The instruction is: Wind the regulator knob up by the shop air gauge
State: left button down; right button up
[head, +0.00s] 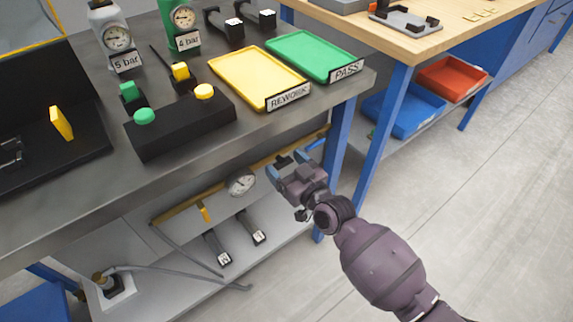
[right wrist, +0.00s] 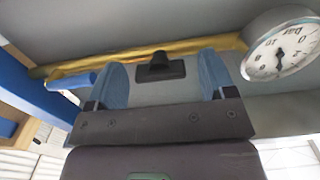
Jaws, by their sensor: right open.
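The shop air gauge (head: 241,182), a round white dial, is on the yellow pipe under the bench. It also shows upside down at the upper right of the right wrist view (right wrist: 283,50). A black knob (right wrist: 160,66) on a dark plate shows in the right wrist view, beyond and between my fingertips. In the head view a small black part (head: 284,162) between the fingers seems to be this knob. My right gripper (head: 287,166) is open, its blue fingers (right wrist: 160,80) on either side of the knob; contact cannot be told. My left gripper is not in view.
The yellow pipe (head: 180,208) has a yellow lever (head: 204,213) and a blue lever (head: 316,143). The steel bench (head: 75,205) overhangs them, with a blue leg (head: 338,135) close to my gripper. Two black handled parts lie on the lower shelf (head: 180,285). Floor at right is clear.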

jog(key=shift+s+d, duration=0.15)
jog(key=shift+s, duration=0.05)
pick_arm(q)
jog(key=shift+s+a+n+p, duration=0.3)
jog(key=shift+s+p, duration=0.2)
jog(key=shift+p, duration=0.5)
pick_arm(e)
jog(key=v, duration=1)
jog(key=shift+s, duration=0.15)
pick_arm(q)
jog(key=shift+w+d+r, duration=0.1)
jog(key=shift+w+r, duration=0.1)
